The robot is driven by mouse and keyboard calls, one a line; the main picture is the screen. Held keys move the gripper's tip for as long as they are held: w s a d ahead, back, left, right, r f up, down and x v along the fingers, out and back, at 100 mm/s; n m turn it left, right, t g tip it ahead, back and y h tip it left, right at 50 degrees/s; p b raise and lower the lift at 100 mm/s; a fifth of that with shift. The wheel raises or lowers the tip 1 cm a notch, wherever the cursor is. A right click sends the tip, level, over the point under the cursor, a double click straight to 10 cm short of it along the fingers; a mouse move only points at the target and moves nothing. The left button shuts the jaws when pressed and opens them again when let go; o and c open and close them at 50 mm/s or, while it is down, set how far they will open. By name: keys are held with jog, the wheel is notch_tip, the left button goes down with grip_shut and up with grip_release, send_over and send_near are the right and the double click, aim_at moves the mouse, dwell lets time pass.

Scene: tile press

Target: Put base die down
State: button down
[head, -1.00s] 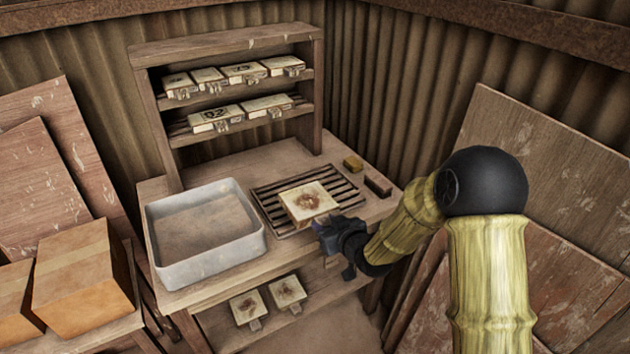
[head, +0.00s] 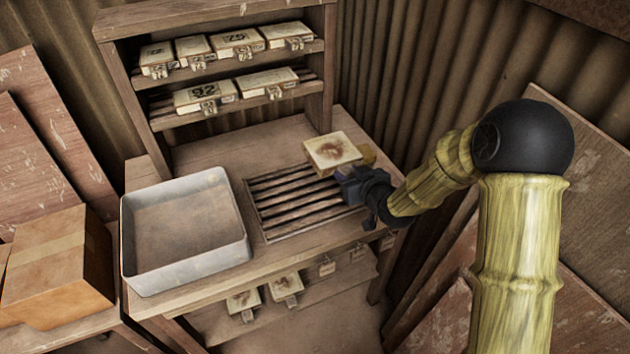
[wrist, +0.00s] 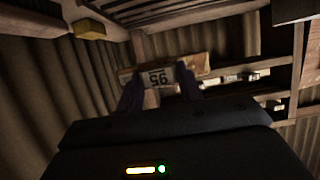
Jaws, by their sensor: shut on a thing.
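The base die is a pale square block with a brown stain on top (head: 332,150). My gripper (head: 345,175) is shut on its near side and holds it up, roughly level, above the back right of the slatted rack (head: 290,208). In the wrist view, the die (wrist: 190,68) is between the two dark fingers of my gripper (wrist: 160,86), with a numbered white label facing the camera. The die hides part of the rack's far corner and the bench behind it.
A grey metal tray (head: 238,255) stands left of the rack. A shelf unit (head: 150,103) with several labelled dies rises behind. More blocks sit on the lower shelf (head: 325,292). Most of the rack is bare.

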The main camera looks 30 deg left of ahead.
jog(key=shift+w+r, duration=0.1)
jog(key=shift+r, duration=0.05)
send_over(346, 206)
jog(key=shift+w+f, duration=0.15)
jog(key=shift+f, duration=2.75)
jog(key=shift+f+p, duration=0.3)
jog(key=shift+f, duration=1.8)
jog(key=shift+f, duration=0.15)
jog(key=c, duration=0.9)
grip_release()
